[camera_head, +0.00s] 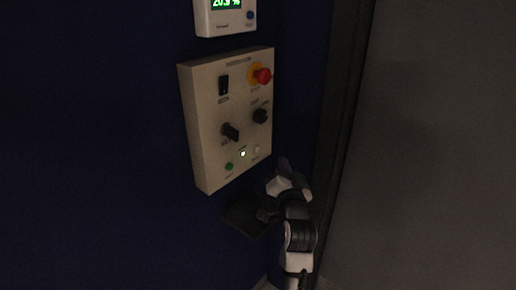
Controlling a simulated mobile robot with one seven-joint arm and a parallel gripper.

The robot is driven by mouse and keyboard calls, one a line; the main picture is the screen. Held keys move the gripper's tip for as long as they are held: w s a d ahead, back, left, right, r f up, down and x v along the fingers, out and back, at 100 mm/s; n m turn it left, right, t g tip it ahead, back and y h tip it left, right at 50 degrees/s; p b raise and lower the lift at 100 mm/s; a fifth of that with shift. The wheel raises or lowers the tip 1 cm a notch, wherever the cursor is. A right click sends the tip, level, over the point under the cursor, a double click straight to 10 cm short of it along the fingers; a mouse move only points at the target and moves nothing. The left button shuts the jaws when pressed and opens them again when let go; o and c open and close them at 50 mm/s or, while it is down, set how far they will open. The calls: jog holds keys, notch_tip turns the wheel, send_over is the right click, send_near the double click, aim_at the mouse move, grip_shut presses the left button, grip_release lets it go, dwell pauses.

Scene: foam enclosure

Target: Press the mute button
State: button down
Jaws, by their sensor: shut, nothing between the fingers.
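A beige control panel (203,135) is mounted on the dark blue wall. Low on its face are a green button (229,166), a lit white lamp (243,154) and a pale button (257,149). Above the panel hangs a white meter with a green display (226,3) and a blue button (250,15). The labels are too small to read, so I cannot tell which button is mute.
The panel also carries a red emergency knob (263,75) on a yellow ring, a black rocker switch (223,85) and two black rotary knobs (230,131). A dark box or ledge (241,217) sits below the panel. A grey wall (440,150) closes off the right.

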jog(key=shift+w+a+p, duration=0.4)
jog(key=shift+w+a, duration=0.5)
jog(key=shift+a, duration=0.3)
jog(key=shift+w+a+p, duration=0.4)
jog(key=shift+w+a, duration=0.45)
jog(key=shift+a, duration=0.3)
jog(key=shift+a, duration=0.15)
jog(key=shift+w+a, duration=0.2)
jog(key=shift+w, duration=0.05)
jog(key=shift+w+a+p, duration=0.2)
jog(key=shift+a+p, duration=0.1)
jog(key=shift+p, duration=0.05)
dwell(0.8)
dwell(0.3)
jog(key=shift+s+d, duration=0.45)
jog(key=shift+d, duration=0.15)
jog(key=shift+s+d+b, duration=0.45)
jog(key=shift+s+d, duration=0.3)
jog(key=shift+d, duration=0.3)
jog(key=shift+s+d+b, duration=0.4)
jog(key=shift+s+d, duration=0.35)
jog(key=shift+d, duration=0.25)
